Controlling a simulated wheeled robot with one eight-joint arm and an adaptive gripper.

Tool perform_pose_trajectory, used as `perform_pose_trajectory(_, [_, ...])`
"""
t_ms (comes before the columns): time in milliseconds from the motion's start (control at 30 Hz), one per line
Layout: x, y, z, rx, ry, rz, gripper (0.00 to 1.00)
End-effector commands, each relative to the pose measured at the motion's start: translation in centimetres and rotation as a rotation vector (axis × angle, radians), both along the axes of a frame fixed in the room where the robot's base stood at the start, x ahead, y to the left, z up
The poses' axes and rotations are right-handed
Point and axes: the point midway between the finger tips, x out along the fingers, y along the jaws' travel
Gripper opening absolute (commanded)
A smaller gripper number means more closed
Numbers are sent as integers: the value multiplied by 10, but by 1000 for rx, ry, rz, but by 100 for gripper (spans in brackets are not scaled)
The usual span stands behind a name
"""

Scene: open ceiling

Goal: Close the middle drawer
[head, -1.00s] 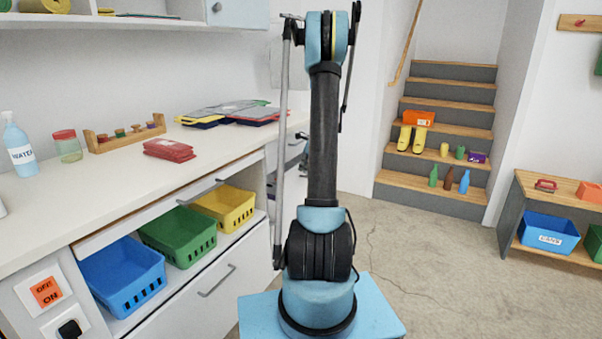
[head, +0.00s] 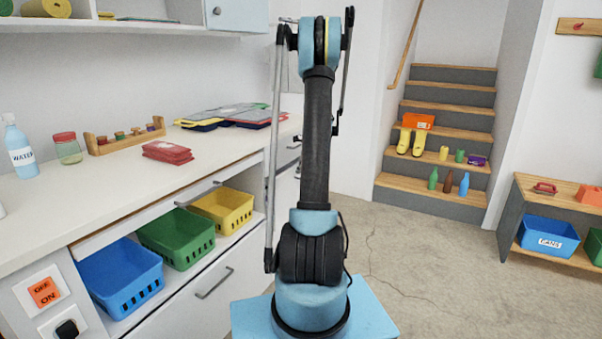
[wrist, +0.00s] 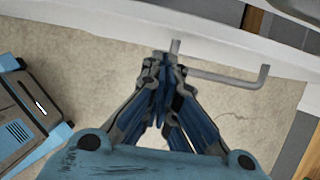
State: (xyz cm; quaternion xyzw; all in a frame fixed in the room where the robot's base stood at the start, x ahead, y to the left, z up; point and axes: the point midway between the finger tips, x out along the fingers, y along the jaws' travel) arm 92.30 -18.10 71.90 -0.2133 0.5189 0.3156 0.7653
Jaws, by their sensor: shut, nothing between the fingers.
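In the wrist view, a white drawer front (wrist: 120,28) runs across the top with a grey bar handle (wrist: 225,77). My gripper (wrist: 163,62) is shut and empty, its fingertips at the left end of the handle, close to the drawer front. I cannot tell whether they touch it. In the head view my arm hides part of the drawer unit (head: 287,150) at the counter's far end, and my gripper is out of sight. How far the middle drawer stands out is hidden there.
The white counter (head: 100,200) runs along the left, with blue (head: 122,275), green (head: 177,240) and yellow (head: 222,208) baskets beneath. A lower drawer handle (head: 214,283) sticks out below them. The floor (head: 420,255) at right is clear up to the stairs (head: 440,120).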

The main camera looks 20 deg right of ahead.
Motion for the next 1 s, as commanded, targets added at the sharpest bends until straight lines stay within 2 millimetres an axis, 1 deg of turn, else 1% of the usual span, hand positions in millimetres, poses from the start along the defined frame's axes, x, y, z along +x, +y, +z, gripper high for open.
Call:
perform_pose_trajectory(100, [-11, -11, -1, 0, 1, 3, 0])
perform_pose_trajectory(400, [-25, -26, 55, 0, 0, 4, 0])
perform_pose_trajectory(500, [-29, -30, 70, 0, 1, 4, 0])
perform_pose_trajectory(633, [-33, -34, 84, -1, 0, 6, 0])
perform_pose_trajectory(767, [-36, -35, 90, 2, -1, 6, 0])
perform_pose_trajectory(867, [-46, -34, 87, 28, -20, 3, 0])
perform_pose_trajectory(967, [-67, -26, 76, 86, -66, 4, 0])
perform_pose_trajectory(1000, [-78, -22, 72, 116, -91, 4, 0])
